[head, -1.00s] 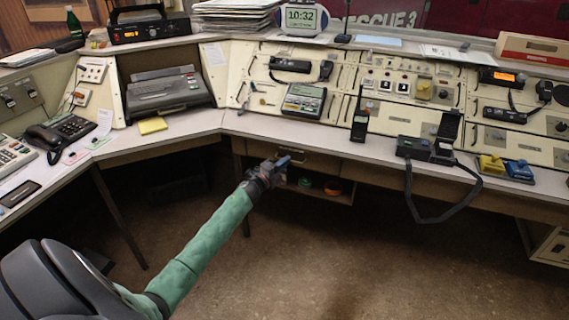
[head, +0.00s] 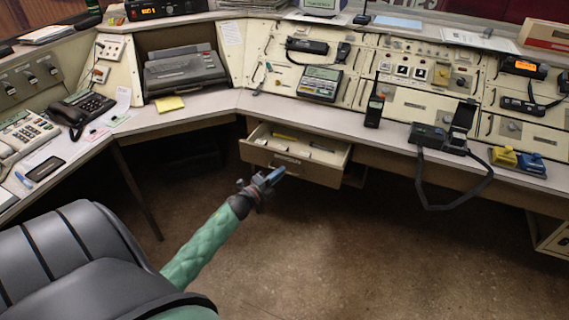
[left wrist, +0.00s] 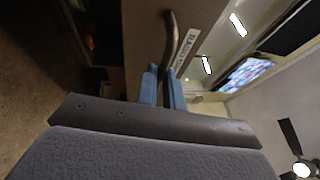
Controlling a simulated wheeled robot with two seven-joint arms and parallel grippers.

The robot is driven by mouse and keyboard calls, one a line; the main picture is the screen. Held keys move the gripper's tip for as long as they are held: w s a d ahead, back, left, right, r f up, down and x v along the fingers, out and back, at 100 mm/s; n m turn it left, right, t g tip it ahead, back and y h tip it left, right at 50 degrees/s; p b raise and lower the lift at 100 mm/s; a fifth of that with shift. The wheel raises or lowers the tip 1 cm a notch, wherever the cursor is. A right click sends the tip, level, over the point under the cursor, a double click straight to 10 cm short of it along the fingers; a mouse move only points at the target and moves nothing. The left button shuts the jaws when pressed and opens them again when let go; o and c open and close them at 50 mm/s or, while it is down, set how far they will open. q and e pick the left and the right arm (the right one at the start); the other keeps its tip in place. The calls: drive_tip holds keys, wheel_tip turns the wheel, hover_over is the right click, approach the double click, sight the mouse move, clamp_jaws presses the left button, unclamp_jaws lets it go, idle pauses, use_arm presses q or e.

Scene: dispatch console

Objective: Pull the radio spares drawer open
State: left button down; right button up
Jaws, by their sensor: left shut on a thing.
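The radio spares drawer (head: 262,153) is pulled out from under the desk, and its inside shows, with a few light and yellow items in it. My left gripper (head: 266,180) is at the drawer's front. In the left wrist view my left gripper (left wrist: 164,88) has its blue fingers shut on the drawer's curved handle (left wrist: 171,42). A white label (left wrist: 185,48) is on the drawer front beside the handle; its text is hard to read. My right gripper is in neither view.
The desk top (head: 330,118) runs above the drawer, with a handheld radio (head: 375,108) near its edge. A grey chair (head: 85,260) stands at the lower left. The floor (head: 350,240) before the drawer is clear.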

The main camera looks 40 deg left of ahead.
use_arm(q)
drive_tip(key=shift+s+d, duration=0.2)
drive_tip(key=shift+s, duration=0.7)
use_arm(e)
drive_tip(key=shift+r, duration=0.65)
use_arm(q)
drive_tip(key=c, duration=1.5)
unclamp_jaws()
drive_tip(key=shift+s, duration=0.1)
